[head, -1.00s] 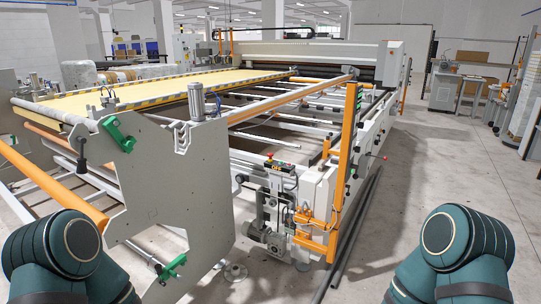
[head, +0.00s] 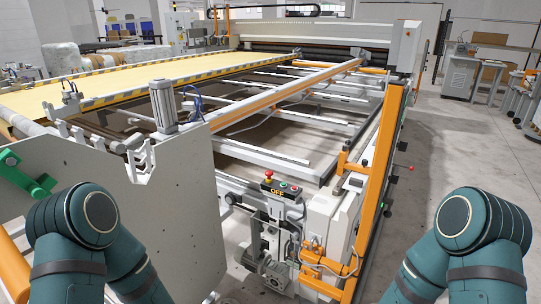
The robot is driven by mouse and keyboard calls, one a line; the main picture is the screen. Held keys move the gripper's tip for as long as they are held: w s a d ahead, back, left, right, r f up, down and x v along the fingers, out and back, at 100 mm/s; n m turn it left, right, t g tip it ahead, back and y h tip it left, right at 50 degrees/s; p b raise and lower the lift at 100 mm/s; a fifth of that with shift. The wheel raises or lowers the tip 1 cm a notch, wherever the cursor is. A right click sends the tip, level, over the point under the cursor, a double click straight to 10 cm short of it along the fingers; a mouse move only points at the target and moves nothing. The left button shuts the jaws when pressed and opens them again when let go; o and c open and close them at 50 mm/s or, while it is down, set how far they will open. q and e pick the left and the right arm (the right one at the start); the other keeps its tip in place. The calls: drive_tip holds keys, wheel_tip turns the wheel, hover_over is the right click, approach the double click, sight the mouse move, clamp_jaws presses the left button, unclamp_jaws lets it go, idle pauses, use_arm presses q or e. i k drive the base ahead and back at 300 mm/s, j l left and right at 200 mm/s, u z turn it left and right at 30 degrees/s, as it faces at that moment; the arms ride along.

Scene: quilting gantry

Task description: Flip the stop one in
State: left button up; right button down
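A small control box (head: 281,190) sits on the near end of the quilting gantry, a little right of centre in the head view. It carries a red knob (head: 267,177) on a yellow base, small red and green buttons, and a panel reading "OFF". A green lever or clamp (head: 28,180) sticks out from the grey side plate at the left edge. Which part is the stop, and how it is set, I cannot tell. Neither gripper shows; only my teal arm links are in the lower left and lower right.
The large grey side plate (head: 125,215) stands close at front left. An orange upright post (head: 378,185) and a rod with a red knob (head: 410,168) are right of the control box. A yellow quilting bed (head: 140,80) lies behind. Concrete floor (head: 470,140) at right is clear.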

sight(268, 174)
drive_tip(key=i+u, duration=0.25)
drive_tip(key=i, duration=0.2)
drive_tip(key=i+l+u, duration=0.25)
drive_tip(key=i, duration=0.2)
drive_tip(key=i+l+u, duration=0.25)
drive_tip(key=i, duration=0.2)
drive_tip(key=i+l+u, duration=0.25)
drive_tip(key=i+l, duration=0.1)
drive_tip(key=i, duration=0.1)
